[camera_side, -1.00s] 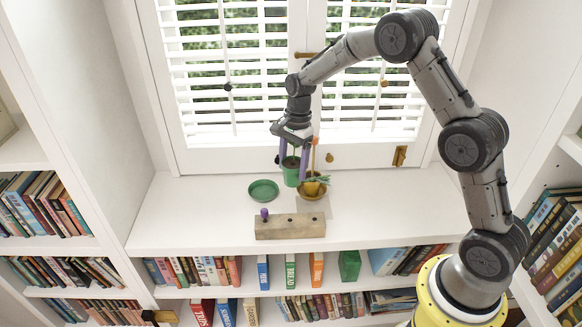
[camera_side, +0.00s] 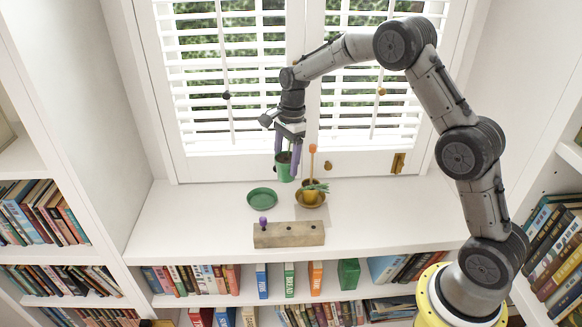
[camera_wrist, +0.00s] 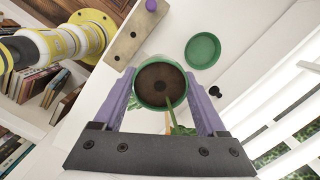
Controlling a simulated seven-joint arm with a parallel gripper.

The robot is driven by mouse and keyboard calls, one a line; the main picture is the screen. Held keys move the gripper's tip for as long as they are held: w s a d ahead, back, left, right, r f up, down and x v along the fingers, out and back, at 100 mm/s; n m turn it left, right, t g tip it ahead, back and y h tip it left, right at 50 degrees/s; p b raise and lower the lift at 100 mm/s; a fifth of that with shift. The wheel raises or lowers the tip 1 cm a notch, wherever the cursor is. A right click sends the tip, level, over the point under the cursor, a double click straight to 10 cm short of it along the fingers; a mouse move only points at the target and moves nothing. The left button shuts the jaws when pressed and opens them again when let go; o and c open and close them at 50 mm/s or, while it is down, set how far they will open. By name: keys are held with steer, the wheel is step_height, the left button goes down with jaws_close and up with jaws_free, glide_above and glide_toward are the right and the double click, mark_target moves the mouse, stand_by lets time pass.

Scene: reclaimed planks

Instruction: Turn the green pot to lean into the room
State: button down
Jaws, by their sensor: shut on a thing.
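The green pot (camera_side: 284,170) is held between the purple fingers of my gripper (camera_side: 286,160). In the side view it appears raised above the white sill, near the window. The wrist view looks down into the green pot (camera_wrist: 142,88), with brown soil and a green stem leaning toward the gripper's palm side. My gripper (camera_wrist: 160,88) has a finger on each side of the rim. The empty green saucer (camera_side: 262,199) lies on the sill to the left of and in front of the pot. The pot's underside is hidden in the wrist view.
A yellow pot (camera_side: 311,197) with a spiky plant and an orange-topped stake (camera_side: 312,150) stands close on the right. A wooden block (camera_side: 289,235) with holes and a purple peg (camera_side: 263,221) lies in front. Window blinds are behind. The sill's left is clear.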

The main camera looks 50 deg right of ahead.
steer(key=w+d+f+m, duration=0.1)
steer(key=w+f+m, duration=0.3)
steer(key=w, duration=0.5)
steer(key=shift+m+t, duration=0.3)
steer(key=shift+m, duration=0.1)
steer(key=w+f, duration=0.1)
steer(key=f, duration=0.2)
steer(key=w+f, duration=0.1)
steer(key=f, duration=0.2)
steer(key=w+f, duration=0.1)
steer(key=f, duration=0.2)
steer(key=shift+f, duration=1.8)
jaws_free()
steer(key=shift+s, duration=0.1)
